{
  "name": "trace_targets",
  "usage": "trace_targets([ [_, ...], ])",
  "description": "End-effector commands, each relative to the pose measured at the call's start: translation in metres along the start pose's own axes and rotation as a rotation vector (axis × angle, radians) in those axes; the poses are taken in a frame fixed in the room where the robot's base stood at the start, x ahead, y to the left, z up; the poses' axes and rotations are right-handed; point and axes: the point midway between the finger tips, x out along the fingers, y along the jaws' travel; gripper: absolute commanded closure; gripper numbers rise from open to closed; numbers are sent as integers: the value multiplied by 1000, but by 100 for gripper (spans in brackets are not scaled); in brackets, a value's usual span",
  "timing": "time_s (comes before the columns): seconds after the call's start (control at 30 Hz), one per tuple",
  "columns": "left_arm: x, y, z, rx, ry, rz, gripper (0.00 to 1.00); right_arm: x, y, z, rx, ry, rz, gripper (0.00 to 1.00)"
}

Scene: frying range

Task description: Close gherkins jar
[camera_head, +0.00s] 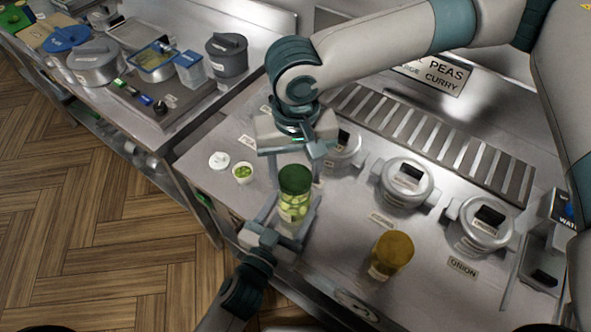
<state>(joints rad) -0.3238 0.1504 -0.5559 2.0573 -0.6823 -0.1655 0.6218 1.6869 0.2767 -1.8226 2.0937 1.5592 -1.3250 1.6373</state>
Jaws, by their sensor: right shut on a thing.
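The gherkins jar (293,207) is clear glass with pale green pieces inside. It stands upright near the front edge of the steel counter. A dark green lid (295,179) is at its top; I cannot tell whether it is seated. My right gripper (296,158) comes down from above and is shut on the lid, its fingertips partly hidden. My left gripper (287,214) reaches in from the front, with its fingers on either side of the jar's lower body. I cannot tell whether they touch the glass.
An amber-lidded jar (392,252) stands to the right. A small bowl of green bits (242,173) and a white lid-like piece (219,160) lie to the left. Lidded metal pots (407,184) line the back. A side counter (165,122) holds pots and a tray.

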Motion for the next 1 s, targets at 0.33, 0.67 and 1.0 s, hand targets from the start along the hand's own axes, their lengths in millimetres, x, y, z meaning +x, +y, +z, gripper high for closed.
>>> trace_targets([
  [0.33,0,0,0,1,0,0,80,2,0,0,0,0,0,69],
  [0.67,0,0,0,1,0,0,80,16,0,0,1,-1,0,69],
  [1.0,0,0,0,1,0,0,80,18,0,0,0,1,0,69],
])
